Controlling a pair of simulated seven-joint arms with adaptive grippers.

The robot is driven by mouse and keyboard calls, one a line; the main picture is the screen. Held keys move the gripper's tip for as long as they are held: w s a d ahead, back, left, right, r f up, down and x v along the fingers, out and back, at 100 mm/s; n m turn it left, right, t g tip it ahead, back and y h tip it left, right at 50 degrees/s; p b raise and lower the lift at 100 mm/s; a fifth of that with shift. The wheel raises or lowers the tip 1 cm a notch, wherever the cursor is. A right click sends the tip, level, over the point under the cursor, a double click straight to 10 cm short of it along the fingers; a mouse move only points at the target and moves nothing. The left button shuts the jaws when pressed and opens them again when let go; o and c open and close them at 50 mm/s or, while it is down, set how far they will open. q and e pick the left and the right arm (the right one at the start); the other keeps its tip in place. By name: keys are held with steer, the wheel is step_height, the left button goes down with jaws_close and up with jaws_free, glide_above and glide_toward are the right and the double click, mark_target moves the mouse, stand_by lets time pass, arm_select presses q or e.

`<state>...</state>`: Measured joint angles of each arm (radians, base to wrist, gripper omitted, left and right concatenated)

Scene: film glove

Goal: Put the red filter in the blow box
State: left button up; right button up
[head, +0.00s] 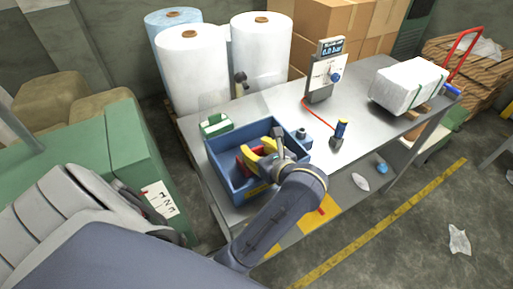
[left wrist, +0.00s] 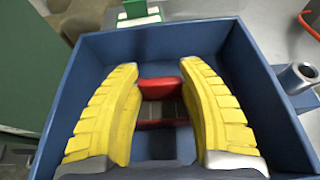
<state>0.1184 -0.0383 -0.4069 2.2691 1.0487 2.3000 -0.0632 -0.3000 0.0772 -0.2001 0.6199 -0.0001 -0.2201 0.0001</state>
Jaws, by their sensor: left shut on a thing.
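The red filter (left wrist: 160,88) is a red-framed piece with a dark grey middle. My left gripper (head: 257,152) has yellow ribbed fingers and reaches down into the blue box (head: 222,172) on the metal table. In the left wrist view the gripper (left wrist: 160,85) is shut on the filter, its fingertips at the filter's two sides. A bit of the red filter (head: 243,160) shows beside the fingers in the head view. The filter is inside the box walls (left wrist: 80,65); I cannot tell whether it touches the floor. My right gripper is not in view.
A green-and-white item (head: 216,125) stands behind the box. A small grey-blue cup (head: 302,138) and a blue-yellow tool (head: 340,132) are to its right. A gauge stand (head: 325,72) with a red hose and a white wrapped block (head: 408,84) stand farther right.

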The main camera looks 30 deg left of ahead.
mark_target(257, 149)
arm_select(q)
steer(key=shift+f, duration=0.1)
steer(key=o, duration=1.2)
steer(key=shift+v, duration=2.05)
